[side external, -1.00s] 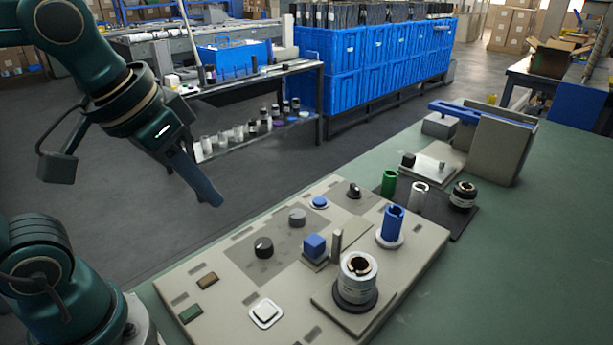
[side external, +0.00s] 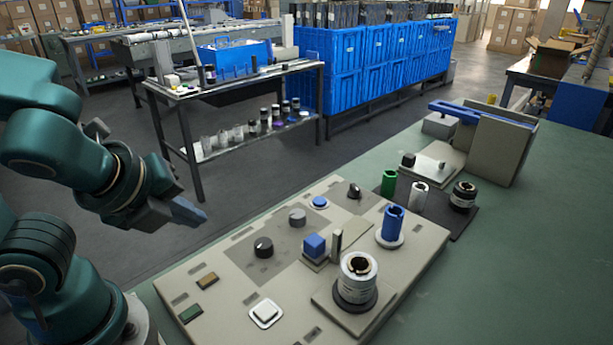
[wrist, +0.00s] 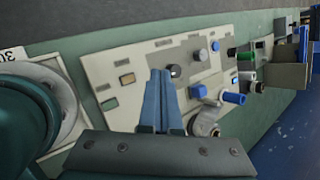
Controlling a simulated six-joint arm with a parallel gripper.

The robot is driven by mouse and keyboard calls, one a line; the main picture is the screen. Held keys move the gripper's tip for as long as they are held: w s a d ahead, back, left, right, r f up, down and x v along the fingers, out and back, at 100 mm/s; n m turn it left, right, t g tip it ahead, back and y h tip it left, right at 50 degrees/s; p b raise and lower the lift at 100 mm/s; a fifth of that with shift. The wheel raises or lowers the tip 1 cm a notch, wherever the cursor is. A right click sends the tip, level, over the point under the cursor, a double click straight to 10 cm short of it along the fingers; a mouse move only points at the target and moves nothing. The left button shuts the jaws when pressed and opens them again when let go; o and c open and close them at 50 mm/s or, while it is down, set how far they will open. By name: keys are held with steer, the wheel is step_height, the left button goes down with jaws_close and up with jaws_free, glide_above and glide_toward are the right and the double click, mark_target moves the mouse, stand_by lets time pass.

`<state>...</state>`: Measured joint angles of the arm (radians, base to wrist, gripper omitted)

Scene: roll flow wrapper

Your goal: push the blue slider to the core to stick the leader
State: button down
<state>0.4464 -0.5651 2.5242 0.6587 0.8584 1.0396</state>
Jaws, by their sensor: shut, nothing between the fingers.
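The blue slider (side external: 314,246) is a small blue block on a low base on the beige panel, beside a short grey post (side external: 336,243). It also shows in the wrist view (wrist: 199,91). To its front right a silver roll (side external: 358,278) stands upright on a dark round base, its core opening on top. A blue cylinder (side external: 393,223) stands on a white disc behind the roll. My gripper (side external: 203,216) is shut and empty, in the air left of the panel and well apart from the slider. In the wrist view its fingers (wrist: 162,75) lie together. I cannot make out a leader.
The panel (side external: 225,260) carries dark knobs (side external: 263,247), a white square button (side external: 265,313) and blue round button (side external: 320,202). Green, white and black spools (side external: 463,197) stand on a dark mat behind. A beige bracket with a blue bar (side external: 480,113) stands farther back. Green table is clear at right.

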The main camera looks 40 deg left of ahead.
steer(key=w+d+m+t+h, duration=0.2)
steer(key=d+m, duration=0.3)
steer(key=m, duration=0.7)
steer(key=m+h, duration=0.1)
steer(key=m, duration=0.2)
glide_toward(309, 251)
step_height(309, 251, down, 4)
steer(key=shift+s+a+f, duration=0.1)
steer(key=shift+s+a, duration=0.05)
steer(key=shift+s, duration=0.05)
steer(key=w, duration=0.3)
steer(key=shift+w, duration=0.65)
steer(key=w, duration=1.1)
steer(key=shift+s, duration=0.1)
